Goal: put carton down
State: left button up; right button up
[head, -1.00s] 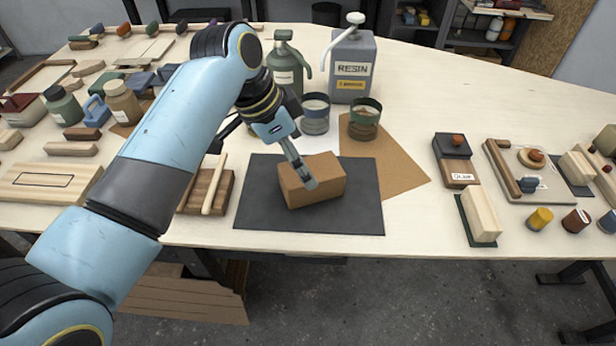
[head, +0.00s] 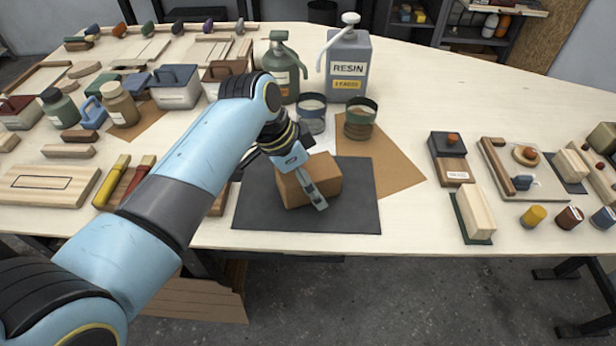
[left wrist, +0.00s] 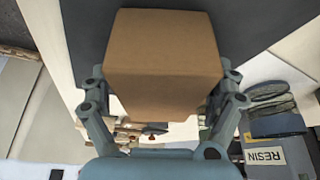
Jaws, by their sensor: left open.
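The brown carton (head: 325,170) sits on the dark grey mat (head: 345,220) near the front edge of the table. My left gripper (head: 303,183) is open at the carton, with one finger showing across the carton's front face. The other finger is mostly hidden in the head view. In the left wrist view the carton (left wrist: 163,50) lies between the two spread fingers of the gripper (left wrist: 163,92). I cannot tell whether either finger touches it. My right gripper is not in view.
Two cups (head: 360,118) and a resin container (head: 348,60) stand behind the mat, beside a brown sheet (head: 390,170). Wooden blocks (head: 475,215) and small pots stand to the right. Bare tabletop shows right of the mat.

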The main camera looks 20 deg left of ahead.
pick_arm(q)
jog(key=shift+f, duration=0.2)
dwell(0.3)
jog(key=c, duration=1.5)
